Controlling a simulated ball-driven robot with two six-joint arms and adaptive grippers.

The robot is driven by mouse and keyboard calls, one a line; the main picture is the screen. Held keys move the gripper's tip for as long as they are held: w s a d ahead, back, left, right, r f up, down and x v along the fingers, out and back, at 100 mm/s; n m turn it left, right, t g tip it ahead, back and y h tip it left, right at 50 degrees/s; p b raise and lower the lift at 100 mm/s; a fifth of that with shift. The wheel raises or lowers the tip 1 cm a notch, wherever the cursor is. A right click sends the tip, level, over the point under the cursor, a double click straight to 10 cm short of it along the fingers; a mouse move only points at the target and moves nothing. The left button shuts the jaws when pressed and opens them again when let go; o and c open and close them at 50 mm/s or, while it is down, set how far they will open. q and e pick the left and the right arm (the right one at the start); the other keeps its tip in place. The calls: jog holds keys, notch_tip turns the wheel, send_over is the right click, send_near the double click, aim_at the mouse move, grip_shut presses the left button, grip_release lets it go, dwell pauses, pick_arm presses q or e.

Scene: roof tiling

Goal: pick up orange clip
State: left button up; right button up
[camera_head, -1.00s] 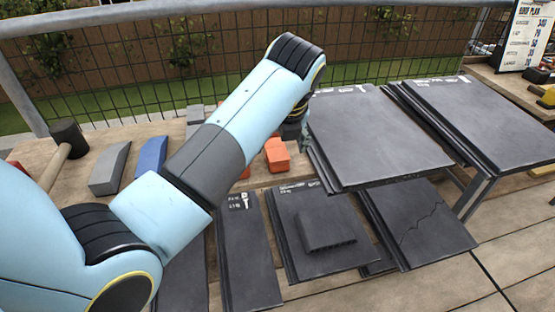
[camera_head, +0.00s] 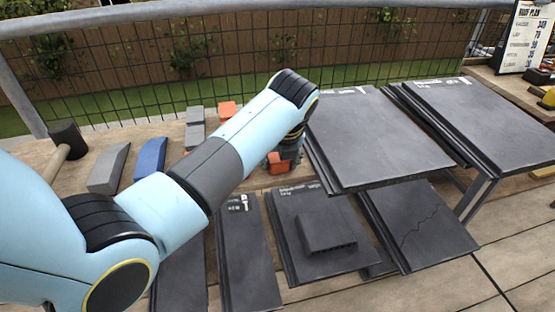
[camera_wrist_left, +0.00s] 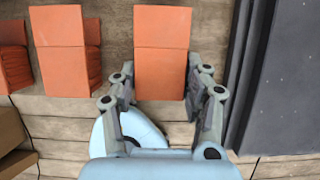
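Orange clips are in blocky stacks. In the head view one orange clip (camera_head: 227,109) shows behind my left arm, and another (camera_head: 275,163) shows at my left gripper (camera_head: 287,160), partly covered by it. In the left wrist view an orange clip (camera_wrist_left: 162,50) lies between the two fingers of my left gripper (camera_wrist_left: 161,82). The fingers are spread, one on each side, close to the clip's sides; contact is not clear. Two more orange stacks (camera_wrist_left: 66,52) (camera_wrist_left: 13,57) stand to the left. My right gripper is not in view.
Dark slate panels (camera_head: 375,135) on a raised rack stand just right of my left gripper. Further slates (camera_head: 247,255) lie below. Grey blocks (camera_head: 195,125), a grey wedge (camera_head: 108,168), a blue wedge (camera_head: 150,158) and a mallet (camera_head: 67,140) are on the wooden bench.

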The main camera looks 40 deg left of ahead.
pick_arm(q)
jog(key=c, duration=0.6)
notch_tip(320, 180, up, 10)
jog(key=shift+r+p, duration=0.1)
jog(key=shift+p, duration=0.5)
jog(key=o, duration=0.5)
jog(key=shift+c, duration=0.2)
grip_shut()
